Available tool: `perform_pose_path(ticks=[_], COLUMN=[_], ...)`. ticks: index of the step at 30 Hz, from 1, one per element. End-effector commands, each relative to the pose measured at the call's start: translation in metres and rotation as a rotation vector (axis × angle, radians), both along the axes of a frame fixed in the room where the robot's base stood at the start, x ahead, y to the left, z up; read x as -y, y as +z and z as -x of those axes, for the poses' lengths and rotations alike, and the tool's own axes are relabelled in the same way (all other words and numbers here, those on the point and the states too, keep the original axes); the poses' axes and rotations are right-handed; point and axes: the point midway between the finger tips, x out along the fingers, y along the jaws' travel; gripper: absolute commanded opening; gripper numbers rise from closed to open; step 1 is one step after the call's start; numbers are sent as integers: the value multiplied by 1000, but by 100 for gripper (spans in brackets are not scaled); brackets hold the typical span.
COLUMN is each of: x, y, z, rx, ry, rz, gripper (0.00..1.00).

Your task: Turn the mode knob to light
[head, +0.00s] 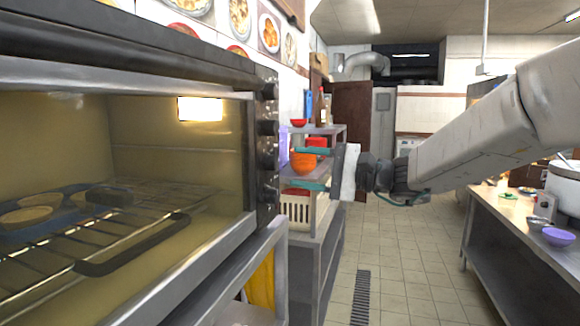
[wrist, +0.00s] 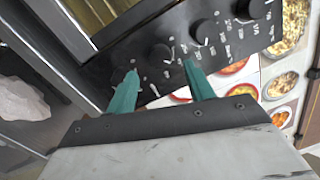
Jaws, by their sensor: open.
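The oven (head: 120,55) fills the left of the head view, with a column of several dark round knobs (head: 267,128) on its right-hand panel. The wrist view shows the black panel (wrist: 175,80) with knobs and small white markings, too blurred to read. I cannot tell which knob is the mode knob. My gripper (head: 297,167) has two teal fingers, open and empty, pointing at the panel from the right. In the wrist view, one knob (wrist: 160,56) appears between and beyond the fingertips (wrist: 159,67). Contact is not visible.
A lit window shows a wire rack (head: 130,235) and a blue baking tin (head: 55,212) inside the oven. Shelves with an orange bowl (head: 303,162) and a white basket (head: 296,207) stand behind my gripper. A counter (head: 500,235) is at right; the tiled aisle between is free.

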Motion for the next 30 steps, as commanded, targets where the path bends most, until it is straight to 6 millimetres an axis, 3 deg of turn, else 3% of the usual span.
perform_pose_path(ticks=[3,7,19,22,26,30], x=[19,31,34,32,31,45], y=[-1,-2,-3,-19,-69,-120], z=[5,9,10,16,51,124], rx=[0,0,-9,-43,-122,-162], ry=[-3,-1,0,24,106,223], rz=[0,0,-1,55,250,566], gripper=[53,53,53,53,53,53])
